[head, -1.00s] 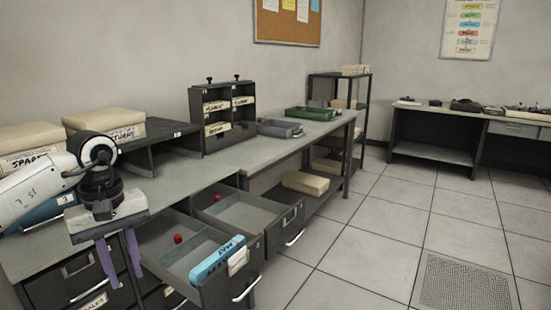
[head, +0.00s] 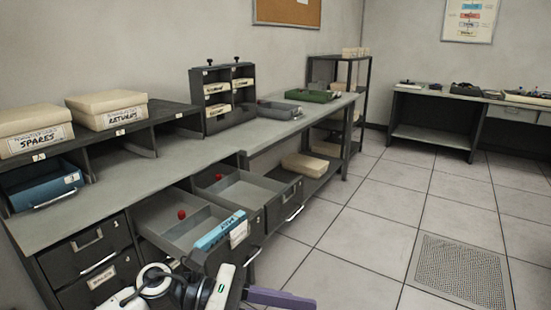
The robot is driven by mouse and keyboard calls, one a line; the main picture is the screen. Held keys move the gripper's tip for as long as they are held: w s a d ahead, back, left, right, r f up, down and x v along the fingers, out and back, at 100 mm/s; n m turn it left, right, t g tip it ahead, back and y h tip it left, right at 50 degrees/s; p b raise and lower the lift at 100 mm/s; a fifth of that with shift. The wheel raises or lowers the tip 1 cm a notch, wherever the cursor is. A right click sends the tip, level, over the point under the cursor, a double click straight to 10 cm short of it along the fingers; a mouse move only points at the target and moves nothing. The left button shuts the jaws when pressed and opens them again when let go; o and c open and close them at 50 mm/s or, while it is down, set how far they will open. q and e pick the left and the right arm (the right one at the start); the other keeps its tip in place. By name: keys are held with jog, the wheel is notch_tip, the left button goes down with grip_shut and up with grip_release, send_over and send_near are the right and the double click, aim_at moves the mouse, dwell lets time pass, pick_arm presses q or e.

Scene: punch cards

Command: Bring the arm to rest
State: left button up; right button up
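My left arm shows at the bottom edge of the head view, in front of the open drawers. Its gripper (head: 283,298) is low in the picture, with a purple finger pointing right. The rest of the gripper is cut off by the edge, so its opening is hidden. I see nothing held in the visible part. My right arm is not in view.
Two drawers stand open: a near one (head: 165,216) holding a blue card block (head: 219,231) and a red knob, and another (head: 243,190) beside it. Boxes labelled SPARES (head: 36,142) and RETURNS (head: 115,117) sit on the shelf. Floor at right is clear.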

pick_arm(q)
jog(key=w+a+f+m+t+y, duration=0.1)
jog(key=a+f+m+t+y, duration=0.45)
jog(key=m, duration=1.15)
jog(key=w+a+f+m+t+y, duration=0.1)
jog(key=a+f+m+t+y, duration=0.2)
jog(key=a+f+m+t, duration=0.75)
jog(key=s+a+f+n+g+y, duration=0.2)
jog(key=s+f+n+g, duration=0.1)
jog(key=s+f, duration=0.4)
jog(key=s+a+f+n+g+y, duration=0.1)
jog(key=s+f+n+g+y, duration=0.2)
jog(key=s+f, duration=0.4)
jog(key=s+n, duration=0.1)
jog(key=s, duration=0.2)
jog(key=shift+s+a+f, duration=0.15)
jog(key=shift+a+f, duration=0.05)
jog(key=shift+a, duration=0.15)
